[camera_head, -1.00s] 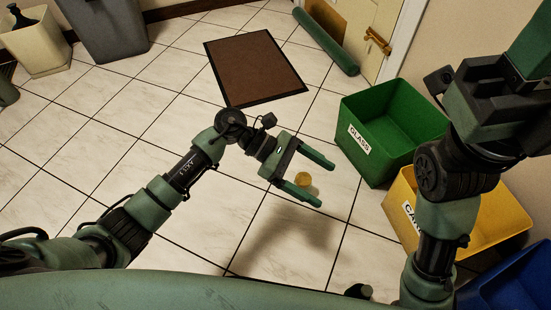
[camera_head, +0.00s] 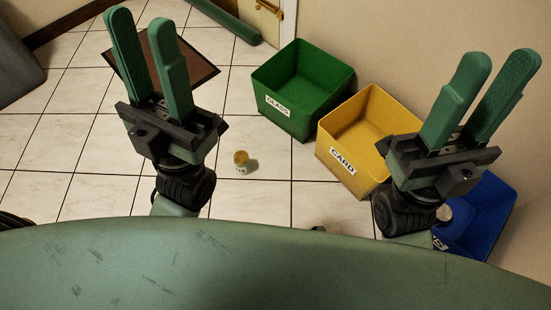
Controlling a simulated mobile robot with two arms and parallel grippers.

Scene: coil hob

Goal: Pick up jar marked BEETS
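A small jar (camera_head: 241,160) with a yellow-gold lid stands on the tiled floor near the middle of the view. Part of a pale label shows on its side, but I cannot read the marking. My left gripper (camera_head: 143,22) points up the picture, left of the jar and apart from it. Its two green fingers are spread with nothing between them. My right gripper (camera_head: 500,63) is far to the right of the jar, also open and empty.
A green GLASS bin (camera_head: 302,90), a yellow CARD bin (camera_head: 368,135) and a blue bin (camera_head: 485,215) line the right side. A brown mat (camera_head: 195,65) lies behind my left gripper. A dark item (camera_head: 318,228) shows at my body's edge. Floor around the jar is clear.

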